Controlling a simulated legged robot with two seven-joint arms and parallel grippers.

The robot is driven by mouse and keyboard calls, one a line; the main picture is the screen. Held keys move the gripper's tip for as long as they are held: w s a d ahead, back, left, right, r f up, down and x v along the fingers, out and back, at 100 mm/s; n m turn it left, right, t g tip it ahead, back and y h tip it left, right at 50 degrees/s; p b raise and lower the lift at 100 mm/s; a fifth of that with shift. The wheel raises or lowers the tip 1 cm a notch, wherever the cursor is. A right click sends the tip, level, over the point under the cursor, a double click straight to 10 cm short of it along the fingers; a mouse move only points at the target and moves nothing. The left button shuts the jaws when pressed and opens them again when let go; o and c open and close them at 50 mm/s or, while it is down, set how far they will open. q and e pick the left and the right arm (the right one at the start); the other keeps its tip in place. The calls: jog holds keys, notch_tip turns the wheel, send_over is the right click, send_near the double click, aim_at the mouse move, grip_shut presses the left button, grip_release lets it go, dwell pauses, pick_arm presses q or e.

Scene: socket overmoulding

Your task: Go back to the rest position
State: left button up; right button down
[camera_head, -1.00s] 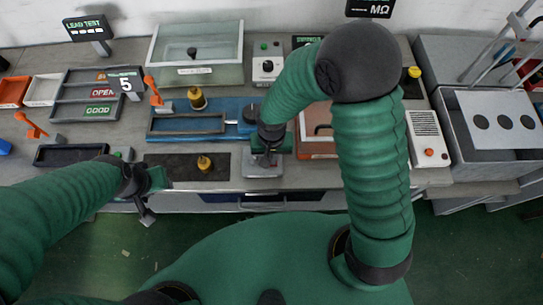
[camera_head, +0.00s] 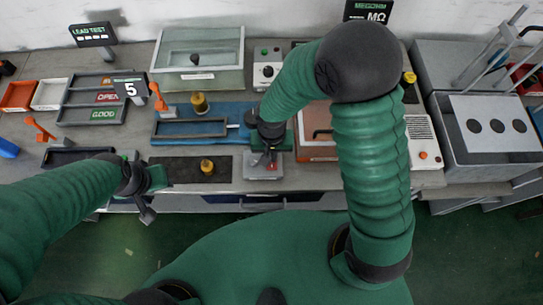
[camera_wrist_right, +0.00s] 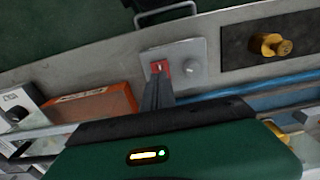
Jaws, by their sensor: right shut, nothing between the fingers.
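My right gripper (camera_head: 271,160) is shut and empty. It hangs over a small light grey plate (camera_head: 254,172) at the bench's front edge. In the right wrist view its closed dark fingers (camera_wrist_right: 158,82) point toward a red piece (camera_wrist_right: 160,66) on that plate, beside a round grey knob (camera_wrist_right: 190,67). I cannot tell whether the fingertips touch the red piece. My left gripper (camera_head: 148,207) hangs in front of the bench edge at the left, clear of the objects. Its jaw state is unclear.
A dark mat with a brass piece (camera_head: 207,166) lies left of the plate. A blue fixture (camera_head: 228,111) is behind it. An orange-brown box (camera_head: 318,153) stands to the right. A grey bin (camera_head: 452,146) is at the far right. The floor before the bench is clear.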

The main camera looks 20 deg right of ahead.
notch_tip(320, 180, up, 2)
jog(key=shift+r+p, duration=0.15)
jog(key=shift+p, duration=0.55)
